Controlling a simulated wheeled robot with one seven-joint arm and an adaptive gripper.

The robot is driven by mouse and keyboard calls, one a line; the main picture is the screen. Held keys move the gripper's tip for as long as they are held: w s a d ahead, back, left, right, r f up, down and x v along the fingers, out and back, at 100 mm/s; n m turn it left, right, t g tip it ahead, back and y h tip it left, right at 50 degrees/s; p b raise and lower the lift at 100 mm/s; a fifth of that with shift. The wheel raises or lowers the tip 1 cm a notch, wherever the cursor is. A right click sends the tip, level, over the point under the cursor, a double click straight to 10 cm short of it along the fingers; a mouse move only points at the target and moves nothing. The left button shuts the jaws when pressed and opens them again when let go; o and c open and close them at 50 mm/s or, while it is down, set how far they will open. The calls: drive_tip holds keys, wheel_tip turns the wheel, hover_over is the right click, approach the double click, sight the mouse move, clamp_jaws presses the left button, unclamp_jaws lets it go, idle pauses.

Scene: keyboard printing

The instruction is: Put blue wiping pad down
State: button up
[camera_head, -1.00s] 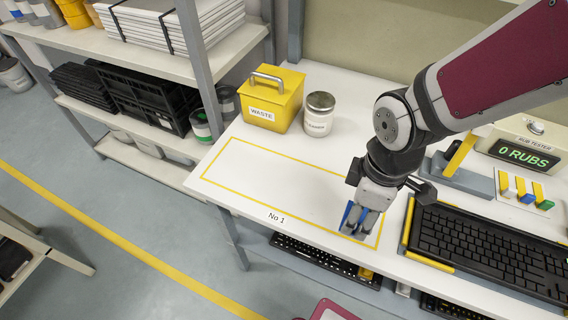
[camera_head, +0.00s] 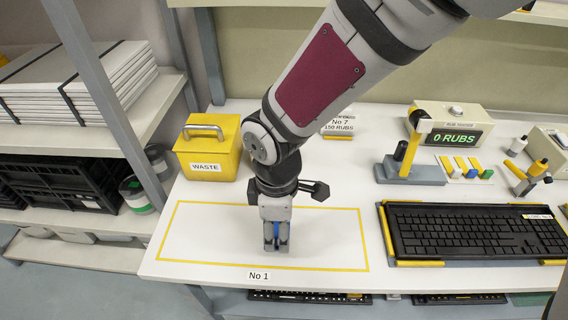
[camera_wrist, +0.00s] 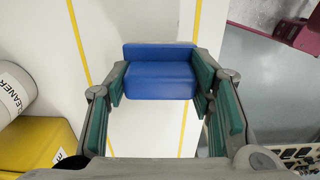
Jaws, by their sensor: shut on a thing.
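The blue wiping pad (camera_wrist: 160,80) is a blue block with a raised back edge, seen between the green finger pads in the wrist view. In the head view a small part of the blue pad (camera_head: 278,231) shows between my fingers. My gripper (camera_head: 276,245) points down and is shut on the pad, inside the yellow-outlined area (camera_head: 330,236) marked No 1 on the white table. It also shows in the wrist view (camera_wrist: 160,88). I cannot tell whether the pad touches the table.
A yellow WASTE box (camera_head: 208,150) stands behind and left of my gripper. The black keyboard (camera_head: 470,230) lies to the right, with the rub tester (camera_head: 455,125) behind it. The outlined area around my gripper is clear. The table's front edge is close.

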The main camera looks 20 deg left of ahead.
drive_tip(key=a, duration=0.1)
drive_tip(key=w+a, duration=0.2)
drive_tip(key=a, duration=0.1)
drive_tip(key=shift+w+a+f, duration=0.1)
drive_tip(key=shift+f, duration=1.85)
drive_tip(key=shift+f, duration=0.15)
drive_tip(key=o, duration=1.5)
drive_tip(key=shift+o, duration=0.2)
wheel_tip(320, 180, up, 12)
